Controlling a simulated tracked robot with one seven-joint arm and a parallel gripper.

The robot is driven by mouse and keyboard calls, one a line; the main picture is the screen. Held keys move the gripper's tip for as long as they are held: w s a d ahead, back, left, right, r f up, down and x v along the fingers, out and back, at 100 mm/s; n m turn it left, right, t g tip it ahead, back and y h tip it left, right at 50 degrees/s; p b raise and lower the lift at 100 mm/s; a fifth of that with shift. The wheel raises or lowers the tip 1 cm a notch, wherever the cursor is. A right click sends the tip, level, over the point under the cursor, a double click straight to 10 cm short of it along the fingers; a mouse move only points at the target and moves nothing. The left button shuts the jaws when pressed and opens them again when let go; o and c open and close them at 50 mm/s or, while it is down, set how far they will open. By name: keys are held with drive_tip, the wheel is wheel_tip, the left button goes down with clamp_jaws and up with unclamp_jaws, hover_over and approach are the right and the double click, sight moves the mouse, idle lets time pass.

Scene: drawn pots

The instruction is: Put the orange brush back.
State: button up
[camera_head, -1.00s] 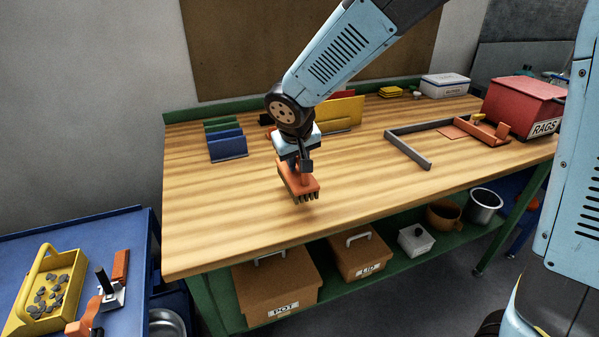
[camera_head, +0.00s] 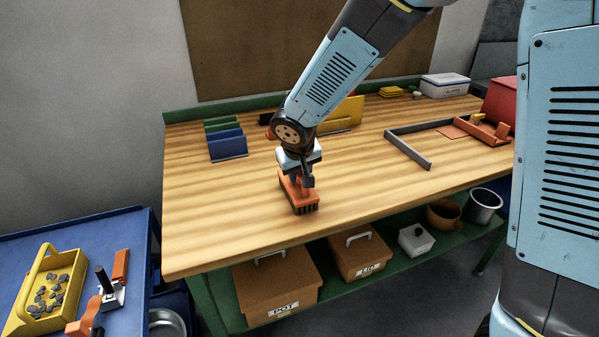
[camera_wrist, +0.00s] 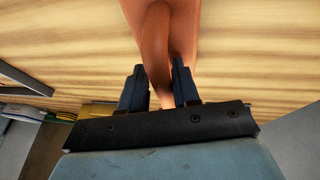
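The orange brush (camera_head: 299,196) is over the front middle of the wooden bench, with its dark bristles facing down. My gripper (camera_head: 298,177) is shut on its handle from above. In the wrist view the orange handle (camera_wrist: 157,45) runs between the two dark fingers of my gripper (camera_wrist: 159,88). The bristles are at or just above the bench top; I cannot tell whether they touch. An orange flat patch (camera_head: 452,131) lies on the bench at the right, inside a grey angled bar (camera_head: 412,150), beside an orange holder (camera_head: 488,133).
Blue and green upright dividers (camera_head: 228,146) stand at the back left, and a yellow panel (camera_head: 345,113) behind my gripper. A red box (camera_head: 500,101) is at the right, partly hidden by my body. The bench's left and middle are largely clear. A blue table (camera_head: 100,235) stands lower left.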

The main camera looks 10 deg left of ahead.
drive_tip(key=shift+o, duration=1.3)
drive_tip(key=v, duration=1.2)
drive_tip(key=shift+r, duration=0.1)
drive_tip(key=s+d+r+m, duration=0.1)
drive_tip(key=d+r+m, duration=0.15)
drive_tip(key=d, duration=0.85)
drive_tip(key=s+d+r+m, duration=0.1)
drive_tip(key=d+r, duration=0.3)
drive_tip(key=d, duration=0.6)
drive_tip(key=s+d+r+m, duration=0.2)
drive_tip(key=s+d+m, duration=0.1)
drive_tip(key=s+d, duration=0.8)
drive_tip(key=shift+d+t+h, duration=0.3)
drive_tip(key=shift+d, duration=0.8)
